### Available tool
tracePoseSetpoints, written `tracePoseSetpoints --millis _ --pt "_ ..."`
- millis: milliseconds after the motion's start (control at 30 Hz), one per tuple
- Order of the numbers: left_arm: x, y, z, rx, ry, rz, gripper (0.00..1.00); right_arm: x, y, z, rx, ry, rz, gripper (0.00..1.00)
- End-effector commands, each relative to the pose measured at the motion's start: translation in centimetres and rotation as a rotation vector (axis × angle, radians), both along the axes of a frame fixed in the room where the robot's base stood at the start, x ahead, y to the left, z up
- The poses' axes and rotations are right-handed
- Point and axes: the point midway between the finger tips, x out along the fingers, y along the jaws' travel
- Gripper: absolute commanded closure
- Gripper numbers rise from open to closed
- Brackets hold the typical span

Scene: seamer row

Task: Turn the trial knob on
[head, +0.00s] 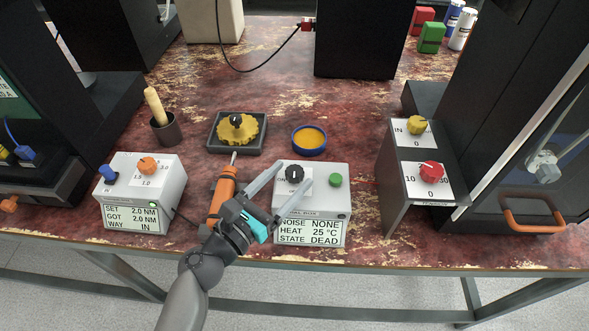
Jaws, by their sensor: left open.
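A white box (325,205) stands at the front middle of the table, its label partly hidden and ending in "AL BOX". A black knob (294,173) sits on a white plate on its top, with a green button (336,180) to its right. The plate's small print is too small to read surely. The box's display reads NOISE NONE, HEAT 25 °C, STATE DEAD. My left gripper (296,170) is open, its two grey fingers reaching over the box with the knob between their tips. I cannot tell whether they touch it. My right gripper is out of view.
An orange screwdriver-like tool (221,193) stands close left of my gripper. A white box (141,193) with blue and orange knobs is further left. A black tray (214,147) with a yellow part and a blue-rimmed dish (309,140) lie behind. A panel (424,167) with yellow and red knobs stands right.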

Motion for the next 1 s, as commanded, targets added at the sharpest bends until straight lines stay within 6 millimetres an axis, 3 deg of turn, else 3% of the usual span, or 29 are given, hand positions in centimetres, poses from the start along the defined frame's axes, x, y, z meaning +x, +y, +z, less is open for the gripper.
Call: tracePoseSetpoints --millis 200,567,1000 --pt "1.8 -1.2 0.0 0.001 -0.001 -0.001 0.26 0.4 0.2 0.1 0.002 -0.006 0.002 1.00" --pt "2.1 -1.4 0.0 0.000 0.000 -0.001 0.26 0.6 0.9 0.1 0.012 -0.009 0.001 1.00" --pt "2.0 -1.4 0.0 0.001 0.001 -0.001 0.75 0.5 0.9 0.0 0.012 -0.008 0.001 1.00"
